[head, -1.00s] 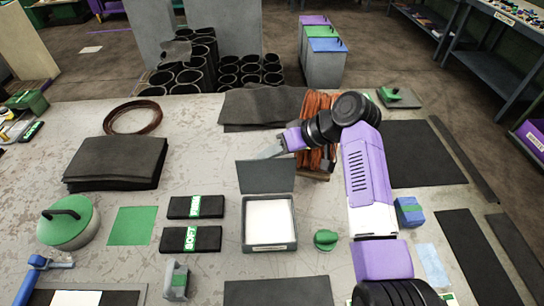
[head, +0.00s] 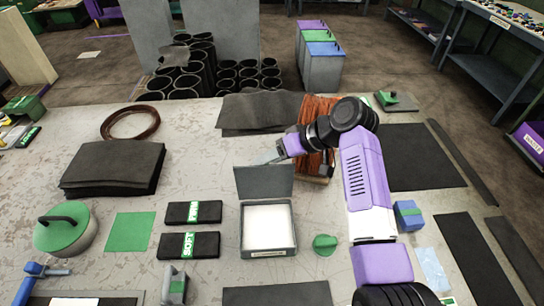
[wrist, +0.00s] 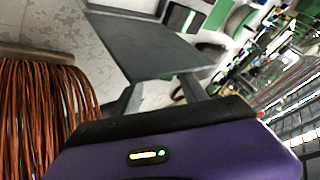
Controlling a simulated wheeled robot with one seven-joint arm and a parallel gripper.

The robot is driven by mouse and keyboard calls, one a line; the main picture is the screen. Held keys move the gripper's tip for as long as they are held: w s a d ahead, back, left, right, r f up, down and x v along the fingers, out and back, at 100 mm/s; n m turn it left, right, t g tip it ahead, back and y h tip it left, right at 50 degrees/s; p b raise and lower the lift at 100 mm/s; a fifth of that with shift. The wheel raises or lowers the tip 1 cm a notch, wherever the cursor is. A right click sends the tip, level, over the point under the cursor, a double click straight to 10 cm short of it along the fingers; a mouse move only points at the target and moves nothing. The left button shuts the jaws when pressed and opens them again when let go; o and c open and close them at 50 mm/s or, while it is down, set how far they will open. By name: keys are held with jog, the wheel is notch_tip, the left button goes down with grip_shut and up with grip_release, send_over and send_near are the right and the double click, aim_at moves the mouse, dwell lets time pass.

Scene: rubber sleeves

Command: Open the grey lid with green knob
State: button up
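A grey box (head: 246,244) with white contents stands in the middle of the table. Its grey lid (head: 264,181) is raised, standing up along the box's back edge. No green knob shows on the lid face I see; its other side is hidden. My gripper (head: 268,157) is just behind the lid's top edge in the head view. In the wrist view the lid (wrist: 145,45) lies just beyond my gripper (wrist: 158,95). Its two fingers are spread apart with nothing between them. I cannot tell whether they touch the lid.
A separate green knob-shaped piece (head: 325,244) lies right of the box. Black labelled blocks (head: 190,245) lie left of the box. A grey plate with a green handle (head: 395,102) sits back right.

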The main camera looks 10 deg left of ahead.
dwell(0.4)
jog(key=b+v, duration=0.1)
jog(key=v, duration=0.6)
jog(key=shift+d+r, duration=0.2)
jog(key=shift+r, duration=0.15)
jog(key=shift+s, duration=0.1)
